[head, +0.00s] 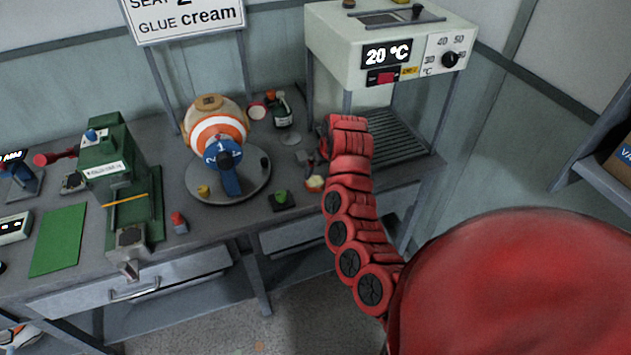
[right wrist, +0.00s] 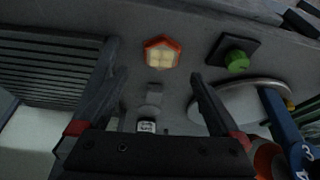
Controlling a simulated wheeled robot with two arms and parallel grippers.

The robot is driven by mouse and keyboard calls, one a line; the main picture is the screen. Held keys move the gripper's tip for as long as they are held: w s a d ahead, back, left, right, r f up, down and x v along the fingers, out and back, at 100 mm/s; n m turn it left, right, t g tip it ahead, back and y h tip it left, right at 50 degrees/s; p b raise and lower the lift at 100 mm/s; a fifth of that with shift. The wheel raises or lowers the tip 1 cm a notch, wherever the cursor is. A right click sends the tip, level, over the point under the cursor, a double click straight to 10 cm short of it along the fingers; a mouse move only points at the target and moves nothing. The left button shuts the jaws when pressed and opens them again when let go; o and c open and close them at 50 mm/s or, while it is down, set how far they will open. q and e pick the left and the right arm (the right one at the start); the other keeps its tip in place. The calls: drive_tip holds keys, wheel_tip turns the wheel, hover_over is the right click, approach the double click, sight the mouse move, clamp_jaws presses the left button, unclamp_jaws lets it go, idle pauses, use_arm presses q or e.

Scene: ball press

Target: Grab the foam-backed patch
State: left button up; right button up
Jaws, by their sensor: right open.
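A small pentagonal patch with a red-orange rim and a cream, divided face (right wrist: 161,52) lies on the grey bench; I take it as the foam-backed patch. In the head view the patch (head: 315,183) sits near the bench's front edge, partly hidden by my right arm. My right gripper (right wrist: 155,64) is open and empty, with its fingers spread to either side and the patch just beyond the tips, between their lines. In the head view my right gripper (head: 308,158) is mostly hidden behind the red arm. My left gripper is not in view.
A green knob on a dark square base (head: 281,199) lies left of the patch. An orange-white ball (head: 216,125) sits on a round turntable (head: 240,187). A heater with slatted shelf (head: 392,137) stands right. A green press (head: 118,175) is at left.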

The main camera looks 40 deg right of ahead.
sight(316, 182)
drive_tip(key=shift+x, duration=1.25)
drive_tip(key=shift+p+x, duration=0.75)
drive_tip(key=shift+p, duration=0.05)
drive_tip(key=shift+a+x, duration=0.2)
drive_tip(key=shift+x, duration=1.65)
drive_tip(key=c, duration=1.3)
drive_tip(key=shift+o, duration=0.2)
drive_tip(key=shift+r, duration=0.1)
